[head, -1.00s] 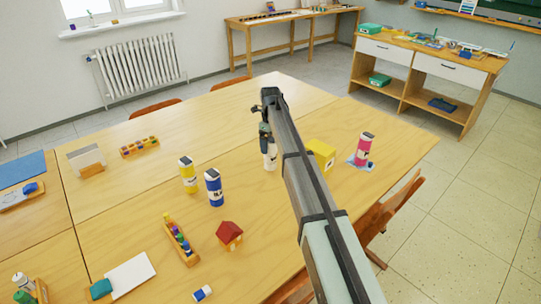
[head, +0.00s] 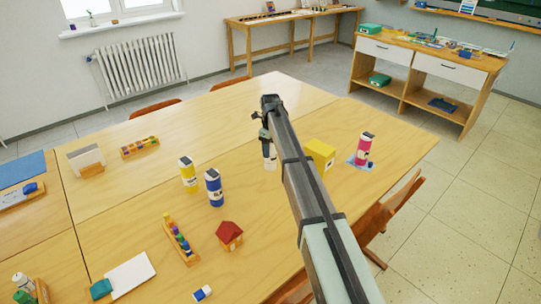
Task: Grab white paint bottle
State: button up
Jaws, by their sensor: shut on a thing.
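The white paint bottle (head: 269,158) stands upright on the table, partly hidden behind my arm. My gripper (head: 265,135) is at its top and is shut on it. The fingers are small and dark here, and the arm covers part of the hold. The bottle looks to be at table level; I cannot tell whether its base touches the wood.
A yellow bottle (head: 188,174) and a blue bottle (head: 214,187) stand to the left. A yellow box (head: 320,154) and a pink bottle (head: 365,149) are to the right. A red-roofed toy house (head: 229,235) and a paint rack (head: 181,240) are in front. The table's far part is clear.

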jog(key=c, duration=0.5)
jog(key=shift+r, duration=0.1)
